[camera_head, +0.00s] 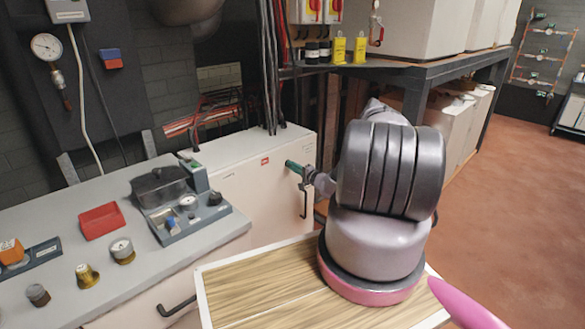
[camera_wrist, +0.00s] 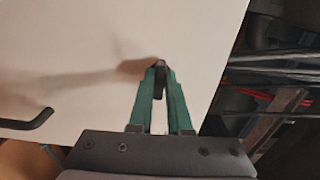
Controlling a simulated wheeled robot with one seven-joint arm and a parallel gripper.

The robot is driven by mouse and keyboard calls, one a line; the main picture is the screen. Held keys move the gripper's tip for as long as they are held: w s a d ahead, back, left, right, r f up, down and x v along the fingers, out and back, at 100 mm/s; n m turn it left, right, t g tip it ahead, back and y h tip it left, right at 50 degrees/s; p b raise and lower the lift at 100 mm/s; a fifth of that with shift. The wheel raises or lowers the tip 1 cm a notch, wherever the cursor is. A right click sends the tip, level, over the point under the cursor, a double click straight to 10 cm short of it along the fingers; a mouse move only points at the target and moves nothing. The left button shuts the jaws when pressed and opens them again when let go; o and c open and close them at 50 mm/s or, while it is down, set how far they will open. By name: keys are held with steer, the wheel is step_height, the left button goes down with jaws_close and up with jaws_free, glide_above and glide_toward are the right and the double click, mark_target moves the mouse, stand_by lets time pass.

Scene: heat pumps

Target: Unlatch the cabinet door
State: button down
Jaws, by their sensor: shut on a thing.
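The white cabinet door (camera_head: 262,198) faces me behind the workbench, and its pale surface fills much of the wrist view (camera_wrist: 90,55). My gripper (camera_head: 292,166) reaches the door's upper right part with its green fingers. In the wrist view the fingers (camera_wrist: 161,76) are shut on a small dark latch (camera_wrist: 160,66) close to the door's edge. The fingers hide part of the latch. A black bar handle (camera_head: 304,203) sits on the door below my gripper, and it shows at the left of the wrist view (camera_wrist: 27,122). The door looks closed.
A grey bench (camera_head: 60,230) with gauges, fittings and a red tray (camera_head: 101,221) stands at the left. Dark cables (camera_head: 270,80) run down behind the cabinet top. A wood-topped surface (camera_head: 255,290) is in front. Open red floor (camera_head: 525,150) lies at the right.

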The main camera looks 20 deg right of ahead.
steer(key=c, duration=0.9)
jaws_free()
steer(key=shift+o, duration=0.2)
steer(key=shift+s, duration=0.1)
steer(key=v, duration=1)
steer(key=shift+s, duration=0.3)
steer(key=shift+d, duration=0.15)
